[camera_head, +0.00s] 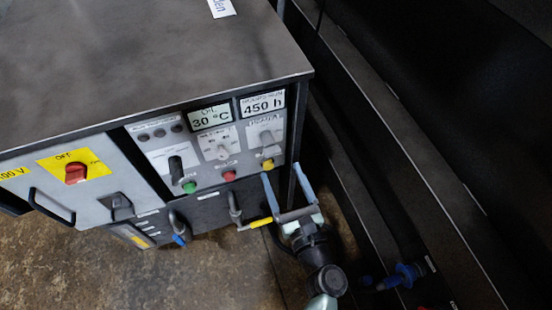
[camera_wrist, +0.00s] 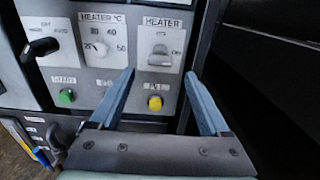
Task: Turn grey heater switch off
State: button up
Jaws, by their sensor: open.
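The grey heater switch (camera_wrist: 160,58) sits on a light plate labelled HEATER, with ON printed at its right. In the head view the switch (camera_head: 266,137) is at the right end of the control panel. Its exact setting is hard to tell. My gripper (camera_wrist: 159,73) is open and empty, its two blue-grey fingers spread to either side below the switch. In the head view my gripper (camera_head: 281,171) is just in front of the panel's lower right corner. I cannot tell whether the fingers touch the panel.
A yellow button (camera_wrist: 155,103) lies below the switch, between the fingers. A heater temperature dial (camera_wrist: 98,48), a black selector (camera_wrist: 40,47) and a green button (camera_wrist: 66,96) are to the left. A red main switch (camera_head: 75,173) is further left. A dark rail structure stands at right.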

aim_at(274, 156)
jog(key=x, duration=0.5)
jog(key=shift+w+a+b, duration=0.1)
jog(key=shift+w+b, duration=0.05)
jog(key=shift+b, duration=0.2)
grip_shut()
